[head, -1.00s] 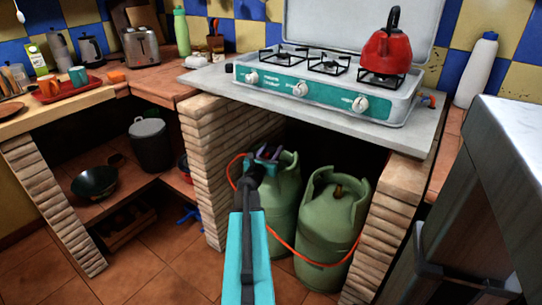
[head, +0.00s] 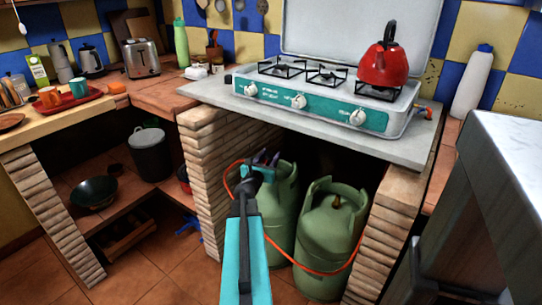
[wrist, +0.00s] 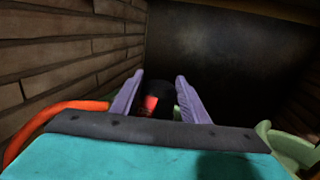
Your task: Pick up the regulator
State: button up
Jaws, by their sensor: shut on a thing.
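My gripper (head: 266,158) is at the top of the left green gas bottle (head: 283,215), under the stove counter. In the wrist view its two purple fingers (wrist: 157,98) stand apart with the regulator (wrist: 152,103), dark with a red patch, between them. The gripper is shut on it. In the head view my gripper hides the regulator. An orange hose (head: 300,266) runs from near the gripper across the fronts of the bottles. I cannot tell whether the regulator touches the bottle's valve.
A second green gas bottle (head: 328,240) stands to the right. Brick pillars (head: 200,180) flank the bottles, and the counter slab (head: 250,106) is above my gripper. A red kettle (head: 383,66) sits on the stove (head: 320,105). The floor in front is open.

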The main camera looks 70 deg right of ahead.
jog(key=s+a+r+p, duration=0.1)
jog(key=a+p, duration=0.4)
jog(key=a, duration=0.3)
jog(key=shift+s+a+r, duration=0.2)
jog(key=shift+s+a, duration=0.1)
jog(key=shift+a, duration=0.1)
jog(key=shift+s+a+p, duration=0.25)
jog(key=shift+a+p, duration=0.95)
jog(key=shift+p, duration=1.2)
jog(key=shift+s+a+p, duration=0.2)
jog(key=shift+a+p, duration=0.95)
jog(key=shift+p, duration=1.25)
